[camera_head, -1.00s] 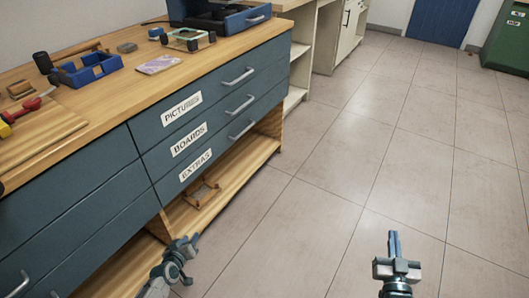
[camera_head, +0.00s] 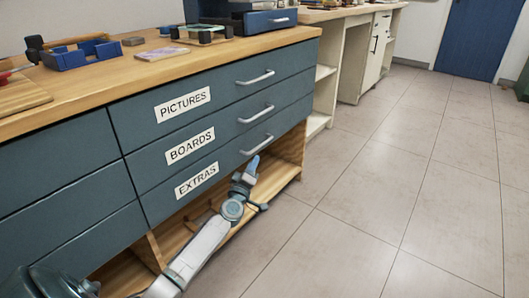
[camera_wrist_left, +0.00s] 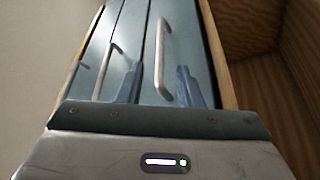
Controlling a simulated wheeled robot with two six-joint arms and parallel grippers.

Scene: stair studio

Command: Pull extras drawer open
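The extras drawer (camera_head: 226,160) is the lowest of three blue-grey drawers and is shut, flush with those above. My left gripper (camera_head: 252,165) is just below and in front of this handle. In the left wrist view, my open left gripper (camera_wrist_left: 158,86) has one finger on each side of a bar handle (camera_wrist_left: 161,55), which appears between them. Contact cannot be told. My right gripper is not in view.
The boards drawer (camera_head: 225,122) and pictures drawer (camera_head: 225,87) are shut above. An open wooden shelf (camera_head: 270,188) lies beneath. The worktop (camera_head: 110,84) holds a blue tray (camera_head: 85,54) and small items. The tiled floor (camera_head: 390,170) to the right is clear.

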